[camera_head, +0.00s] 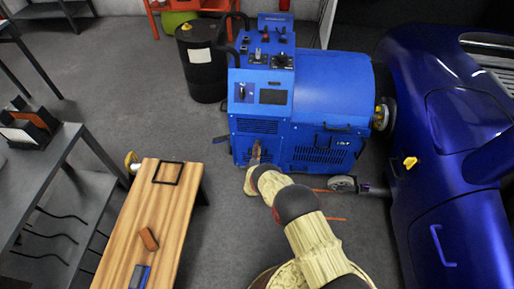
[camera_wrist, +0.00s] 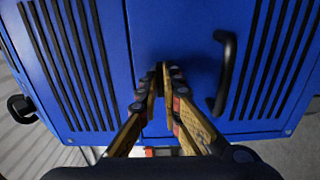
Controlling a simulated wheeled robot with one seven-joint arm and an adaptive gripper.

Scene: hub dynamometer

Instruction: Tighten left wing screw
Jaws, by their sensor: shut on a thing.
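The blue dynamometer (camera_head: 330,85) stands in the middle of the head view. My gripper (camera_head: 256,150) is at its front, low on the left grilled panel. In the wrist view my gripper (camera_wrist: 161,70) points at the blue front, its two fingers drawn close together at the tips. They are shut on a small dark piece at the panel, apparently the left wing screw. The fingertips hide most of it, so its shape and how far it is turned cannot be told.
A wooden bench (camera_head: 160,210) is at lower left, a dark drum (camera_head: 203,65) behind, and a blue car (camera_head: 450,150) at right.

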